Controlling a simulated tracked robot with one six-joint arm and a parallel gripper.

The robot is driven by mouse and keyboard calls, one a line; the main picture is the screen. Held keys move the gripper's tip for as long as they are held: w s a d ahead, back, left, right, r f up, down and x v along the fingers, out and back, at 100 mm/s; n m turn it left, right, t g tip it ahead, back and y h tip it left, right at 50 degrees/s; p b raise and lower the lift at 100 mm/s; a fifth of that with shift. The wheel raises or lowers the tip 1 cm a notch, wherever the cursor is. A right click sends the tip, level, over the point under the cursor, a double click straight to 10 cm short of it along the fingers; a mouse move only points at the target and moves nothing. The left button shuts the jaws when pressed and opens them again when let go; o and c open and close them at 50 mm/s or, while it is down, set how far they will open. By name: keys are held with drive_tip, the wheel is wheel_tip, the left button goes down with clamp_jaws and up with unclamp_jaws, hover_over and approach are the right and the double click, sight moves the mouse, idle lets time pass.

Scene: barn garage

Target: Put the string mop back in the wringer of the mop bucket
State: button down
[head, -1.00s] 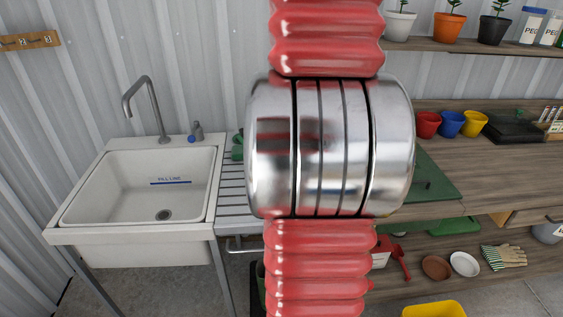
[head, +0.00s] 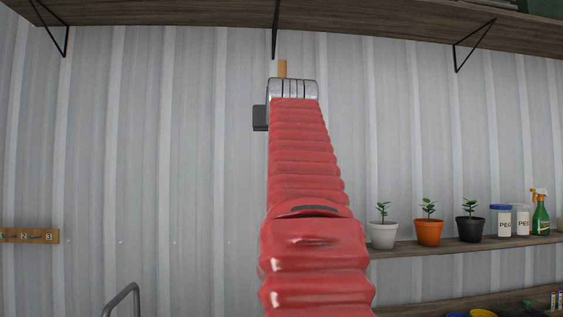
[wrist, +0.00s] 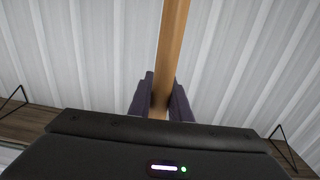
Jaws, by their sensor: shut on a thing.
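A light wooden pole (wrist: 171,40), which looks like the mop's handle, runs up between the fingers of my gripper (wrist: 161,92) in the wrist view. The two dark fingers are shut on it. In the head view a short piece of the wooden pole (head: 283,68) sticks up above the end of my raised arm. My arm hides the gripper's fingers there. The mop's strings, the mop bucket and its wringer do not show in either view now.
A high shelf (head: 388,18) with black brackets runs along the top, close to the pole's tip in the picture. At right a wall shelf (head: 466,245) holds potted seedlings, jars and a green spray bottle (head: 541,217). A hook board (head: 28,236) hangs at left.

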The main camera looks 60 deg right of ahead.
drive_tip(key=shift+f, duration=1.9)
drive_tip(key=shift+f, duration=1.75)
drive_tip(key=c, duration=2.1)
unclamp_jaws()
drive_tip(key=shift+f, duration=0.2)
drive_tip(key=o, duration=0.5)
drive_tip(key=shift+c, duration=0.2)
drive_tip(key=shift+r, duration=0.1)
